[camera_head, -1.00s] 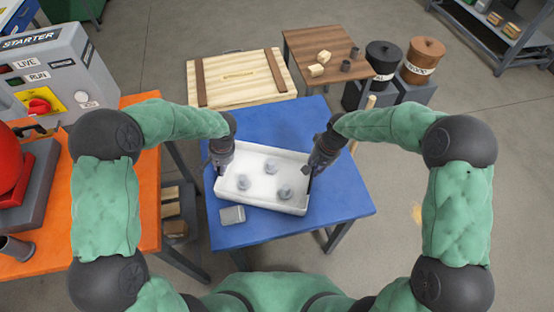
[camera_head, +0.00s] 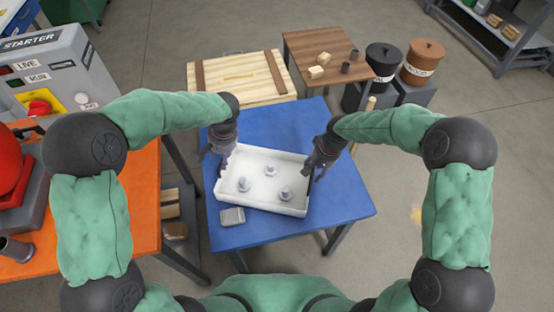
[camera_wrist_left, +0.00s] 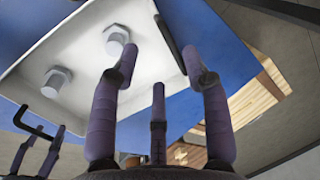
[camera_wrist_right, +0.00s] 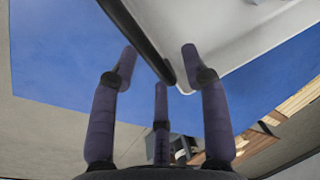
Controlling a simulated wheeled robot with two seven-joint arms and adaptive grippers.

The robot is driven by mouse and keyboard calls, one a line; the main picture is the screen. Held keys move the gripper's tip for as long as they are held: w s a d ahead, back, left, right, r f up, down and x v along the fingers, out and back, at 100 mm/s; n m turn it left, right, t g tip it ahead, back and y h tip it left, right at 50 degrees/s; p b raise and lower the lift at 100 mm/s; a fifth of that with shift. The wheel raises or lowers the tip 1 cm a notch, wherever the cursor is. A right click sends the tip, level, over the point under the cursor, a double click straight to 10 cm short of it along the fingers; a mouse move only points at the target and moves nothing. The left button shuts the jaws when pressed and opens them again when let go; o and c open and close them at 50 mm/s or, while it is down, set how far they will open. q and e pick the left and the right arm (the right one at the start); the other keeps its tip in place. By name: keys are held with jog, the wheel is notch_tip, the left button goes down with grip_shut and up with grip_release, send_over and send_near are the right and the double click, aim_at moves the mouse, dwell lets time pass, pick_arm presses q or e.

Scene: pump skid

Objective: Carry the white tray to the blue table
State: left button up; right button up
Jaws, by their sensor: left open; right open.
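The white tray (camera_head: 262,202) rests on the blue table (camera_head: 345,205), slightly turned, with several grey bolts (camera_head: 285,193) standing inside it. My left gripper (camera_head: 218,160) is open at the tray's left end. In the left wrist view its fingers (camera_wrist_left: 160,65) lie across the tray's rim, with two bolts beyond; I cannot tell if they touch. My right gripper (camera_head: 318,172) is open at the tray's right end. In the right wrist view its fingers (camera_wrist_right: 160,70) are beside the tray's corner and a dark bar along its edge.
A small grey box (camera_head: 232,216) lies on the blue table in front of the tray. An orange table (camera_head: 140,200) stands at left. A wooden crate (camera_head: 240,78) and a brown table (camera_head: 330,55) stand behind. The blue table's right side is clear.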

pick_arm(q)
jog(key=r, duration=0.3)
jog(key=shift+s+d+r, duration=0.1)
jog(key=shift+d+r, duration=0.3)
pick_arm(e)
notch_tip(320, 180, up, 12)
jog(key=d, duration=0.2)
jog(key=shift+s+d+f, duration=0.15)
jog(key=shift+s, duration=0.05)
